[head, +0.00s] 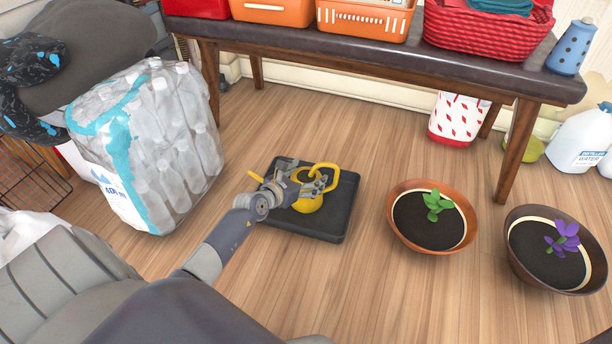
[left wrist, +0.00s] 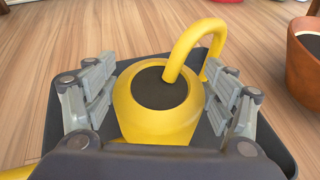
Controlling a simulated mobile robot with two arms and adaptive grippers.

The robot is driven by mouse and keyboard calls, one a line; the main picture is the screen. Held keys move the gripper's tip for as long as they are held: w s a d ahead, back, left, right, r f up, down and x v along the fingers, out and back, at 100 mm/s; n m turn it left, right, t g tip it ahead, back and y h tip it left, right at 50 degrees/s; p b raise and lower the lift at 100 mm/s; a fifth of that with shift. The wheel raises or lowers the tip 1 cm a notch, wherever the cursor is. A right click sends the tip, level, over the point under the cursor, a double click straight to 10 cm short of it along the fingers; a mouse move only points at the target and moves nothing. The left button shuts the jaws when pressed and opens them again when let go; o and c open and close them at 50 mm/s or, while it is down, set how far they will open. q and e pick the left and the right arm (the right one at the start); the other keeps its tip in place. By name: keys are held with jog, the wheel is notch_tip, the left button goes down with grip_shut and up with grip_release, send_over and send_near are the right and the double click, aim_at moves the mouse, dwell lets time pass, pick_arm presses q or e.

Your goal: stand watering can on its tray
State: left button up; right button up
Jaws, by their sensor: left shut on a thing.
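The yellow watering can (head: 308,205) is over the black tray (head: 335,226) on the wooden floor. In the left wrist view the can (left wrist: 155,125) looks upright, with its round dark opening facing up and its curved yellow handle or spout arching at the far side. My left gripper (head: 303,182) has its fingers on both sides of the can's body and is shut on it. The tray (left wrist: 262,145) spreads below the can in the left wrist view. I cannot tell whether the can's base touches the tray. My right gripper is not in view.
A terracotta pot (head: 397,228) with a green plant and a brown pot (head: 520,268) with a purple flower stand right of the tray. A wrapped pack of bottles (head: 165,150) stands left. A bench (head: 400,58) with baskets is behind. Floor between tray and bench is clear.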

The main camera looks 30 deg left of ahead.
pick_arm(q)
jog(key=shift+w+r, duration=0.1)
jog(key=shift+r, duration=0.1)
jog(key=o, duration=1.4)
jog(key=shift+f, duration=0.2)
jog(key=shift+r, duration=0.1)
